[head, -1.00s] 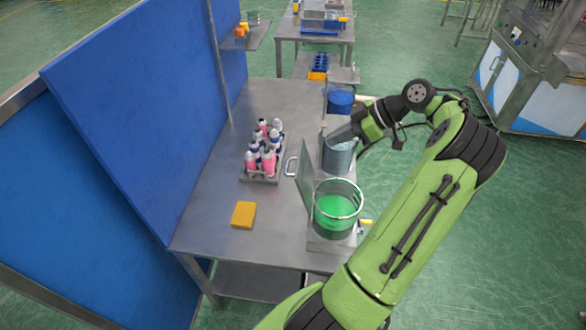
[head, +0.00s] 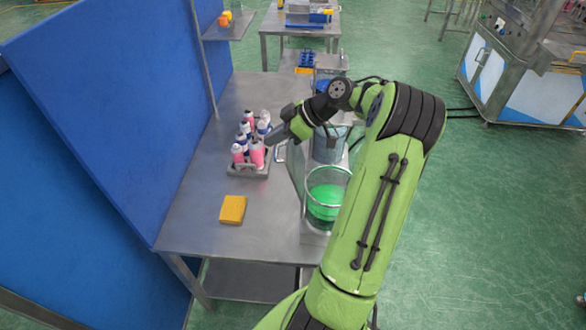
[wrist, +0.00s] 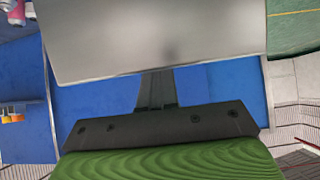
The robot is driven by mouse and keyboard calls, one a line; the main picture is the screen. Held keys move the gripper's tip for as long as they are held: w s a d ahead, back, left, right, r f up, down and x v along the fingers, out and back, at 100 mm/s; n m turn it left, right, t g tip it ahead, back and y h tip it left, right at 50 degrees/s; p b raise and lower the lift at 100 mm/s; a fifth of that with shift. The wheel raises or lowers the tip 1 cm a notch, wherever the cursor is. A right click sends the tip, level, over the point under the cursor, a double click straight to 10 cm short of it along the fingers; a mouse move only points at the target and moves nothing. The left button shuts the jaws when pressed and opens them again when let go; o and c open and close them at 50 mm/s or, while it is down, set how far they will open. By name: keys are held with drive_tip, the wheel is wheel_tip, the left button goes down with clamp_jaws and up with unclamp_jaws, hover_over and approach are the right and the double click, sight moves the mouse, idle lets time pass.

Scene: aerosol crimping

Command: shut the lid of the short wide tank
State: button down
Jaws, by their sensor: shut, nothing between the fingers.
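The wide round glass tank (head: 326,200) with green liquid stands at the table's right edge in the head view, and its top looks open. A thin upright panel (head: 294,178), which looks like the raised lid, stands along its left side. A metal handle (head: 280,152) shows at the panel's far left. My gripper (head: 274,139) is shut and empty, just beyond the handle and beside the bottles; I cannot tell whether it touches anything. In the wrist view a blank grey surface fills the top; I cannot tell what it is. My arm hides part of the tank's right side.
A rack of pink and white bottles (head: 252,145) stands close left of my gripper. A grey-blue vessel (head: 329,145) stands behind the glass tank. A yellow block (head: 233,209) lies on the front of the table (head: 195,228). A blue partition (head: 110,110) borders the left.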

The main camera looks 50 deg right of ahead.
sight(295, 154)
drive_tip(key=shift+f+b, duration=0.35)
drive_tip(key=shift+f, duration=0.6)
drive_tip(key=shift+s+d+f+p, duration=0.1)
drive_tip(key=shift+s+d+p, duration=0.3)
drive_tip(key=shift+s+d, duration=0.6)
drive_tip(key=shift+s+d+p, duration=0.45)
drive_tip(key=shift+s+d, duration=0.15)
drive_tip(key=shift+s, duration=0.75)
drive_tip(key=shift+s+d+f+p, duration=0.1)
drive_tip(key=shift+s+d+p, duration=0.3)
drive_tip(key=shift+s+d, duration=0.6)
wheel_tip(295, 154, up, 6)
drive_tip(key=s+d+p, duration=0.1)
drive_tip(key=s+p, duration=0.1)
drive_tip(key=p, duration=0.3)
drive_tip(key=shift+d+f+p, duration=0.25)
drive_tip(key=shift+p, duration=0.05)
